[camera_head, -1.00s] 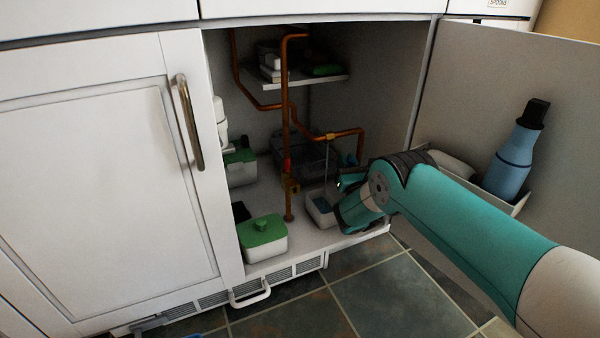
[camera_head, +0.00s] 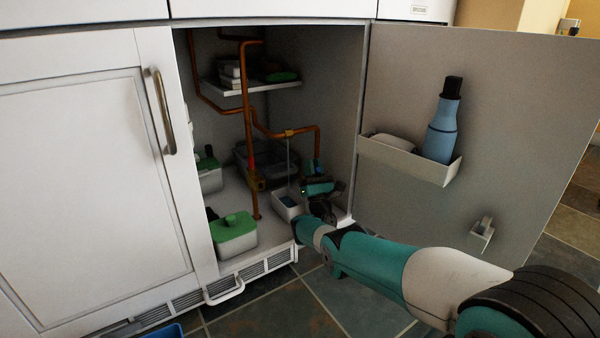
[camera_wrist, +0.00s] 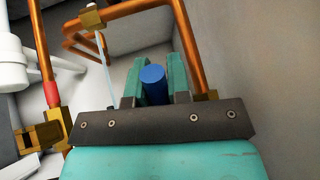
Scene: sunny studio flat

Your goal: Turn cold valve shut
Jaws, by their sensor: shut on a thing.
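The cold valve's blue handle (camera_wrist: 153,84) sits between the two teal fingers of my gripper (camera_wrist: 154,68) in the wrist view. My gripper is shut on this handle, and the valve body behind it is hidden. In the head view my gripper (camera_head: 318,184) is inside the open cabinet, by the lower end of the right copper pipe (camera_head: 318,143). A second, brass valve with a red collar (camera_wrist: 51,94) stands at the left in the wrist view.
The open door (camera_head: 420,90) at the right carries a bin with a blue bottle (camera_head: 440,138). A green-lidded tub (camera_head: 235,232) stands at the cabinet's front left. A shelf (camera_head: 258,87) hangs above. The cabinet wall is close at the right.

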